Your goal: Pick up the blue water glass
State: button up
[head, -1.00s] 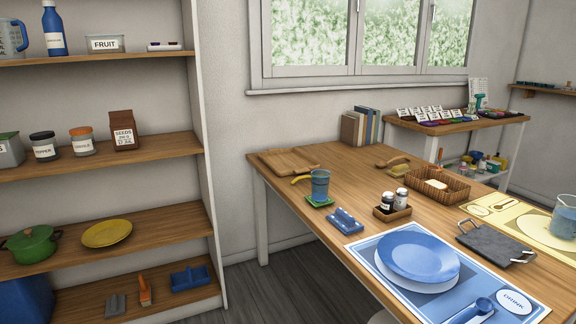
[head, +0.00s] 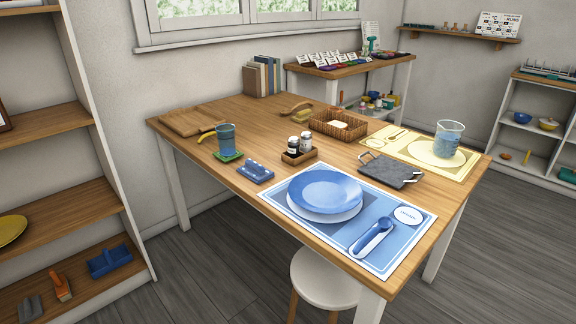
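A blue, see-through water glass (head: 226,138) stands upright on a green coaster (head: 228,156) near the left side of the wooden table (head: 262,208). A yellow-handled thing (head: 207,136) lies just left of the glass, partly behind it. A clear beaker with blue liquid (head: 448,138) stands on the yellow place mat at the right. My gripper does not show in the head view.
A blue holder (head: 255,172), a caddy with two shakers (head: 299,150), a wicker basket (head: 338,125) and a slate tray (head: 390,170) share the table. A blue plate (head: 325,189) lies in front. A white stool (head: 330,277) stands at the table's front edge.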

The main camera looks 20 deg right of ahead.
aim_at(226, 132)
jog(key=i+j+z, duration=0.15)
jog(key=z, duration=0.25)
jog(key=i+j+z, duration=0.15)
jog(key=z, duration=0.3)
jog(key=j+z, duration=0.2)
jog(key=z, duration=0.2)
jog(key=i+j+z, duration=0.1)
jog(key=j, duration=0.3)
jog(key=i+j+z, duration=0.1)
jog(key=j, duration=0.3)
jog(key=i+j+z, duration=0.1)
jog(key=j, duration=0.35)
jog(key=i+j, duration=0.1)
jog(key=j, duration=0.6)
jog(key=i+z, duration=0.05)
